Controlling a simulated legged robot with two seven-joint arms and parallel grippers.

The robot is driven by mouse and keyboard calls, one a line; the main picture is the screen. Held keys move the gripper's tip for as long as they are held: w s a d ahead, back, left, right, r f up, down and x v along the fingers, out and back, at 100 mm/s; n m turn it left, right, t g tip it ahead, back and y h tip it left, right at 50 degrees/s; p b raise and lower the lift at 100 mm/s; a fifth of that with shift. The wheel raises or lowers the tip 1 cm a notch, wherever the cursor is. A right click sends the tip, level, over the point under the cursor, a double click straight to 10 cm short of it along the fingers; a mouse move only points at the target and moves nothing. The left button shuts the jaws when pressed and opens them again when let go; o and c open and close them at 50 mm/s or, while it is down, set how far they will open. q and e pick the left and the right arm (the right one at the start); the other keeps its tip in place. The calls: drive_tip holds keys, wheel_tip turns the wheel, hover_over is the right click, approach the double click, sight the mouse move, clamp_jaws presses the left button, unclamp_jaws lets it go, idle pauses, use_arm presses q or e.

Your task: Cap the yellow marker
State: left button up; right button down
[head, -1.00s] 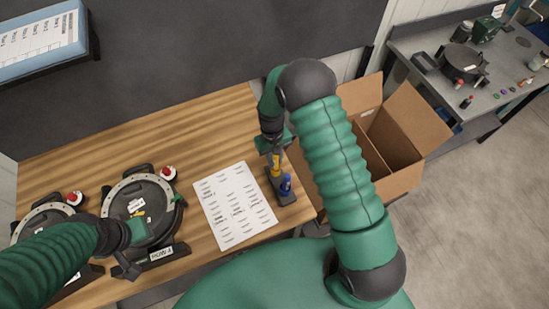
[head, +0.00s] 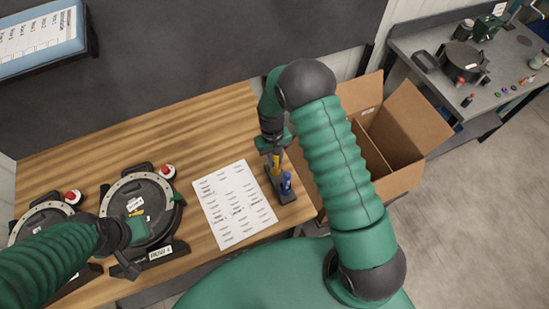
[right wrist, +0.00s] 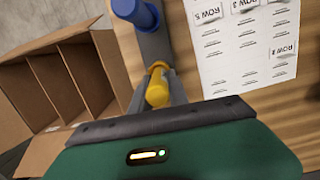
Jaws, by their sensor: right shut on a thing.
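The yellow marker (head: 276,161) is at the dark marker holder (head: 289,198) near the right end of the wooden table. My right gripper (head: 275,150) is shut on it from above. In the right wrist view, the yellow marker (right wrist: 157,88) shows between the fingers, over the grey holder (right wrist: 155,45). Whether its end is covered by a cap is hidden. A blue marker (head: 287,182) stands upright in the holder's near end, and it also shows in the right wrist view (right wrist: 136,14). My left gripper (head: 126,264) is over the near edge of a round seed meter; its jaw opening is unclear.
A printed sheet (head: 233,205) lies left of the holder. Round seed meters (head: 160,222) with red-topped parts (head: 168,171) stand at the left. An open cardboard box (head: 413,125) is right of the table. The back of the table is clear.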

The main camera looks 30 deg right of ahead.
drive_tip(key=c, duration=1.2)
unclamp_jaws()
drive_tip(key=shift+f, duration=0.1)
